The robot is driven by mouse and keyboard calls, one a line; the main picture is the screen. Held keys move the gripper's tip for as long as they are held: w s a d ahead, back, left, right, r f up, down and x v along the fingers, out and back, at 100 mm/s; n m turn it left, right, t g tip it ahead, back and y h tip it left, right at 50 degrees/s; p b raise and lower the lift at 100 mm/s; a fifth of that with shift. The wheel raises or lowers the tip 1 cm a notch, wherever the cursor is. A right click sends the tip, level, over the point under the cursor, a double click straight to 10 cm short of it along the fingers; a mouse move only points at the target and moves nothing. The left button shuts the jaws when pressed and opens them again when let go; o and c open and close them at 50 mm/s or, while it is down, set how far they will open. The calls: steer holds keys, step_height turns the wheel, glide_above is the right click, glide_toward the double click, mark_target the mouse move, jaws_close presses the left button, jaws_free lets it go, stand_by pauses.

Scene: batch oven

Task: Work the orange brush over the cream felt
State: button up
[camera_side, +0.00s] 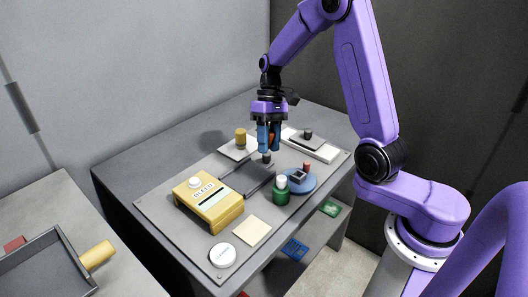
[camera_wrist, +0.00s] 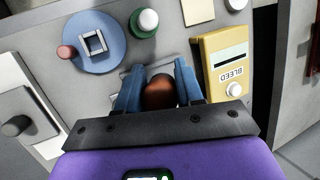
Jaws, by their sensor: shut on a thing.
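My gripper (camera_side: 268,146) has blue fingers and is shut on the orange brush (camera_side: 272,139), above the back part of the grey board. In the wrist view the rounded orange-brown brush top (camera_wrist: 160,90) sits between the fingers of my gripper (camera_wrist: 158,74). The fingers hide much of the brush; a dark stub shows below them, and I cannot tell whether it touches the surface. The cream felt (camera_side: 252,232) lies flat and bare near the board's front edge, away from my gripper. It also shows at the top of the wrist view (camera_wrist: 203,13).
A yellow box marked BLEED (camera_side: 208,204) stands left of the felt. A white round puck (camera_side: 222,255) is in front. A green post with white top (camera_side: 281,191) and a blue disc (camera_side: 299,184) stand right. A dark plate (camera_side: 247,178) lies between my gripper and the felt.

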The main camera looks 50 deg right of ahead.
steer(key=s+a+g, duration=0.1)
steer(key=s+a, duration=0.4)
steer(key=a, duration=0.4)
steer(key=s+a+g, duration=0.1)
steer(key=s+a, duration=0.4)
steer(key=a, duration=0.5)
steer(key=shift+w+d+f, duration=0.1)
steer(key=shift+f, duration=0.95)
steer(key=shift+w+d+f, duration=0.1)
steer(key=shift+f, duration=0.9)
